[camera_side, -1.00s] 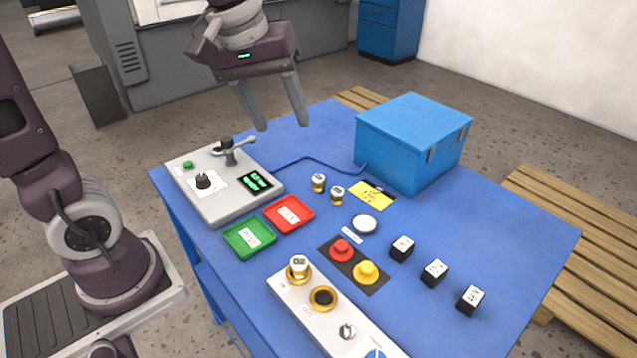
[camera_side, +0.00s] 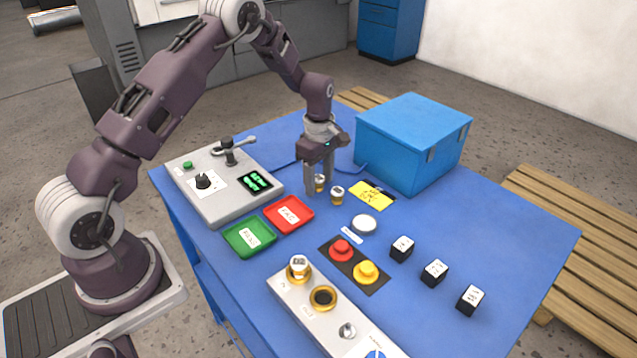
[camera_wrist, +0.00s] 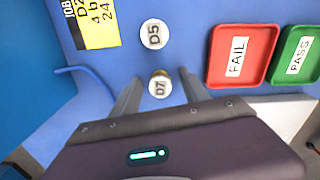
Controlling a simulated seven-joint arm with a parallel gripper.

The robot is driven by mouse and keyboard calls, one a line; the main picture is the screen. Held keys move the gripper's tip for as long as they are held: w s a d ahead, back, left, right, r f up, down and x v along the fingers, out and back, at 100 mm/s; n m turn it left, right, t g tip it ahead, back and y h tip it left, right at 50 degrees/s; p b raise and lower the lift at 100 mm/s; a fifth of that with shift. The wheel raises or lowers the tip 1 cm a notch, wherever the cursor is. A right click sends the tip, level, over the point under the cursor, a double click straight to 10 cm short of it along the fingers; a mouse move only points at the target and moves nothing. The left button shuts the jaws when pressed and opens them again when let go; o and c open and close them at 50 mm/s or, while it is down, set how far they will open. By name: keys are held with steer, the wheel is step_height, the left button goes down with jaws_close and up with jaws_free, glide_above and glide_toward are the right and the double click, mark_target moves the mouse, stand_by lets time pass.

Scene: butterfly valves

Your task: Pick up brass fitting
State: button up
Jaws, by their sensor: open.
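Finger contact with D7 cannot be told. Another capped brass fitting (camera_side: 299,267) sits on the white panel (camera_side: 327,335).
A red FAIL tray (camera_side: 289,215), a green PASS tray (camera_side: 249,236) and a grey control box (camera_side: 228,205) are on the left. A yellow job card (camera_side: 372,195) and blue box (camera_side: 412,140) are behind right. Several black blocks (camera_side: 435,271) stand at right.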

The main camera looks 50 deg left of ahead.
mark_target(319, 178)
jaws_close()
steer(key=shift+r, duration=0.15)
step_height(319, 178, up, 10)
steer(key=shift+f, duration=0.1)
stand_by(0.3)
